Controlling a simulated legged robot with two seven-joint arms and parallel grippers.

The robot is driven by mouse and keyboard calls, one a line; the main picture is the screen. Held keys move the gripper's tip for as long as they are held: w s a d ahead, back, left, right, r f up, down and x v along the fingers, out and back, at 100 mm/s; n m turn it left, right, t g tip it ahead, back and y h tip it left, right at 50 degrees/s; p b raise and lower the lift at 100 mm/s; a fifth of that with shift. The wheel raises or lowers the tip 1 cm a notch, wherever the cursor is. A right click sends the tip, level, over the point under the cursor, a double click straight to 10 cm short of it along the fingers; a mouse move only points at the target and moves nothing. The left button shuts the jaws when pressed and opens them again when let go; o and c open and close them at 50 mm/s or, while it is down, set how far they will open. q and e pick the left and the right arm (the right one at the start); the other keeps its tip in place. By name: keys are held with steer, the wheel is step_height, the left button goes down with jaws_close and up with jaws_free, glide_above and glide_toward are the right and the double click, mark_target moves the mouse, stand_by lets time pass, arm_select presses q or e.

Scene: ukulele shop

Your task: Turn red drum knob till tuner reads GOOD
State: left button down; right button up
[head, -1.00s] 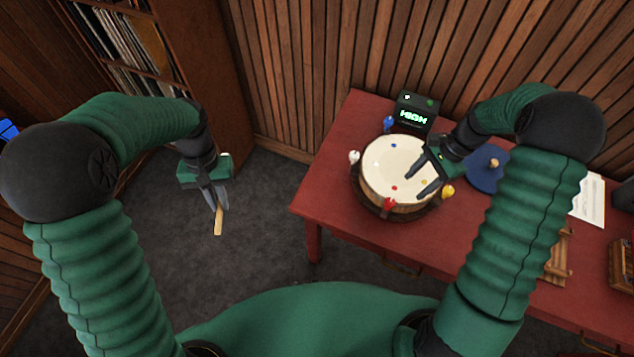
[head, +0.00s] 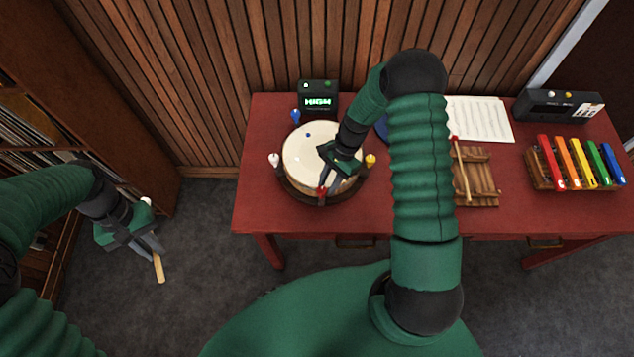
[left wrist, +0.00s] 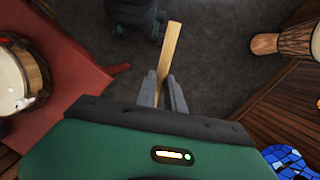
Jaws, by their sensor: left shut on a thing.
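The drum (head: 300,150) stands on the red table with a cream head and coloured knobs round its rim. Its red knob (head: 321,192) is at the front edge. The tuner (head: 318,100) behind the drum reads HIGH in green. My right gripper (head: 328,186) reaches down over the drum head, its fingertips at the red knob; contact and jaw gap are too small to tell. My left gripper (head: 150,248) is away from the table, over the floor at left, shut on a wooden stick (head: 158,268). The stick also shows in the left wrist view (left wrist: 169,48).
On the red table (head: 262,215) to the right are a wooden instrument (head: 482,180) with a stick, music sheets (head: 480,118), a black device (head: 558,106) and a coloured xylophone (head: 575,165). A record shelf (head: 70,110) stands at left. Floor between shelf and table is clear.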

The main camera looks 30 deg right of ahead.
mark_target(319, 191)
steer(key=shift+s+a, duration=0.15)
steer(key=shift+a, duration=0.25)
steer(key=shift+c, duration=1.1)
steer(key=shift+a+r, duration=0.1)
steer(key=shift+a, duration=0.35)
jaws_close()
steer(key=shift+s+a+r, duration=0.1)
steer(key=shift+a+r, duration=0.15)
steer(key=shift+a, duration=0.4)
steer(key=shift+d, duration=0.4)
arm_select(q)
steer(key=shift+s+a+f, duration=0.15)
steer(key=shift+a, duration=1)
steer(key=shift+a, duration=0.15)
arm_select(e)
steer(key=shift+w+d, duration=0.2)
steer(key=shift+w, duration=0.05)
